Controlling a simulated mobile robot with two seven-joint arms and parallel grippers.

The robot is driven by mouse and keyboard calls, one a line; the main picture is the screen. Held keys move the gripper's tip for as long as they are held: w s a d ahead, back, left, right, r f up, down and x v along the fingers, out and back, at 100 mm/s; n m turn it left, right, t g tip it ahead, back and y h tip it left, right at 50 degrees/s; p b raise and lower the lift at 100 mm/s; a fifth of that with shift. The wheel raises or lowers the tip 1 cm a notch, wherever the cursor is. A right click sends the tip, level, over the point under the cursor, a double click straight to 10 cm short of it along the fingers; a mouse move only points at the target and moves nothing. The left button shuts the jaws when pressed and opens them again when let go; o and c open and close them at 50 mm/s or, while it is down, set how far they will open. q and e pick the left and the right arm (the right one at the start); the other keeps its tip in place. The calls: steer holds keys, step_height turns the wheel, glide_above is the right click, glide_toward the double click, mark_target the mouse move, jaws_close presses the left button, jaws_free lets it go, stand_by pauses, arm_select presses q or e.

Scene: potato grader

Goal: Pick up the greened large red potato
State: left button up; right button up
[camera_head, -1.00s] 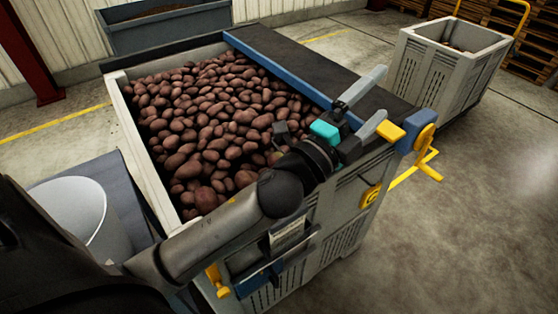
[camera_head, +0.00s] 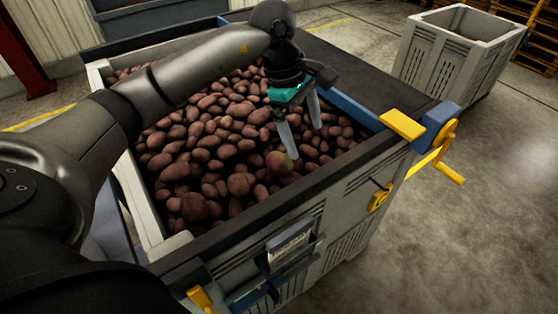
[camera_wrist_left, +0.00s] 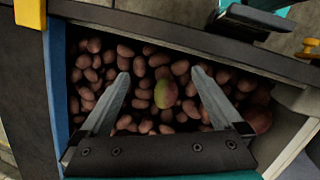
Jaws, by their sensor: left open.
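The greened large red potato (camera_head: 279,163) lies near the front of the heap, reddish brown with a yellow-green patch. It also shows in the left wrist view (camera_wrist_left: 165,94), between the fingers and a little below the line of their tips. My left gripper (camera_head: 304,141) is open and empty, pointing down over the heap, its tips close to this potato. In the left wrist view the fingers (camera_wrist_left: 161,73) stand wide apart on either side of it. I cannot tell how high the tips are above it. My right gripper is not identifiable.
Red potatoes (camera_head: 215,130) crowd around it in the grey-walled bin (camera_head: 130,190). A dark front edge (camera_head: 300,195) and a blue rail (camera_head: 355,112) bound the heap. A yellow block (camera_head: 402,125) and crank (camera_head: 447,165) stand at the right corner.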

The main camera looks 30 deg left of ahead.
arm_select(q)
steer(key=a+y, duration=0.3)
steer(key=a, duration=0.4)
steer(key=b, duration=0.2)
glide_toward(279, 157)
steer(key=shift+g, duration=0.4)
step_height(279, 157, down, 5)
steer(key=shift+a, duration=0.1)
steer(key=shift+w+f+b, duration=0.1)
steer(key=shift+w+f, duration=0.1)
steer(key=shift+f, duration=0.8)
steer(key=shift+w+f+b, duration=0.1)
steer(key=shift+w+f, duration=0.1)
steer(key=shift+f, duration=0.75)
steer(key=shift+w+f+b, duration=0.1)
steer(key=shift+w+f, duration=0.1)
steer(key=shift+f, duration=0.8)
steer(key=c, duration=1.5)
